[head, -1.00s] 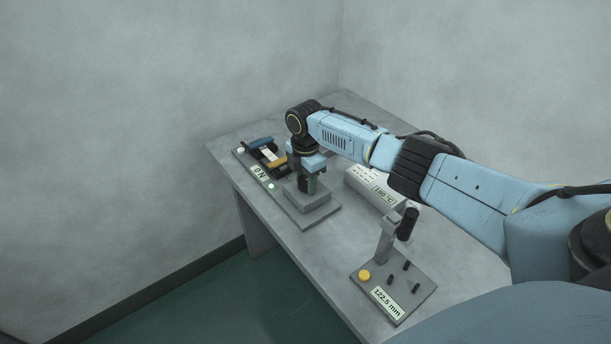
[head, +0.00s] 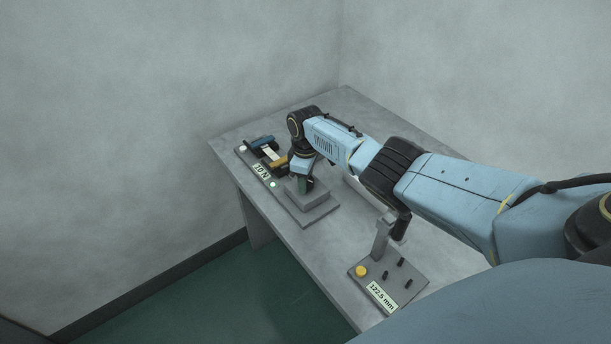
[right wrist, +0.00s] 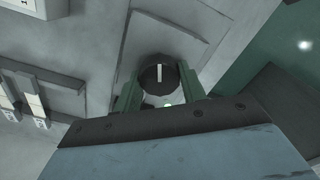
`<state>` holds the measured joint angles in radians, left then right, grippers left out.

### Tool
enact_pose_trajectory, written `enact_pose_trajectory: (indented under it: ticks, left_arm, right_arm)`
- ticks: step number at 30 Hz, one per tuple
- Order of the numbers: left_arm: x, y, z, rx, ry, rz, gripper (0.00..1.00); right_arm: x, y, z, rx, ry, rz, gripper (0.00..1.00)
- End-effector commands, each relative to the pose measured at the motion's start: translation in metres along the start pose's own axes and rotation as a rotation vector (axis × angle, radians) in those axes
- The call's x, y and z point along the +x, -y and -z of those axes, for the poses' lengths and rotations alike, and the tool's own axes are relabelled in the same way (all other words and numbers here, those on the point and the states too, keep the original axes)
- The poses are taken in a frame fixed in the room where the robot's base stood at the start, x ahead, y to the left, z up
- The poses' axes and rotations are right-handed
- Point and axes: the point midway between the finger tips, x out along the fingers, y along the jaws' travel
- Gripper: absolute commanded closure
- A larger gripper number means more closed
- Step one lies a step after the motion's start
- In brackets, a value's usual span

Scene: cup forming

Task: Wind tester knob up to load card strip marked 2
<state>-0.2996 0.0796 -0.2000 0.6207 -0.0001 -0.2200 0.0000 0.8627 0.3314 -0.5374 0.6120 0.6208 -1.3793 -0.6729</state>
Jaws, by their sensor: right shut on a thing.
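My right gripper (head: 305,186) points down over the grey block of the tester (head: 318,211) on the table. In the right wrist view its green fingers (right wrist: 158,88) are shut on a dark round knob (right wrist: 153,66) with a pale pointer line. The fingers hide the knob in the head view. The tester's display (head: 262,171) seems to read 10, with a blurred unit. A white strip (head: 269,152) lies between a blue and an orange part behind the display. I cannot read a card strip marked 2. My left gripper is not in view.
A grey stand (head: 410,287) with a yellow button (head: 361,271), black pegs and a 122.5 mm display stands at the near right of the table. My right arm covers much of the table's back right. The near edge drops to a green floor (head: 210,295).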

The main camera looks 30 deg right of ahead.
Motion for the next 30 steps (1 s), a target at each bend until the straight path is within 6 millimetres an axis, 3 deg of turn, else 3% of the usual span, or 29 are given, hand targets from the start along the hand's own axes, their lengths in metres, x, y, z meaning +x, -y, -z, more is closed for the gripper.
enact_pose_trajectory:
  ticks: [15,30]
  left_arm:
    - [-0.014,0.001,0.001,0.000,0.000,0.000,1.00]
    - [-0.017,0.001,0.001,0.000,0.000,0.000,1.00]
  right_arm:
    - [-0.001,-0.001,0.000,0.450,0.001,0.000,0.82]
    - [-0.001,-0.002,-0.001,0.636,0.001,-0.002,0.82]
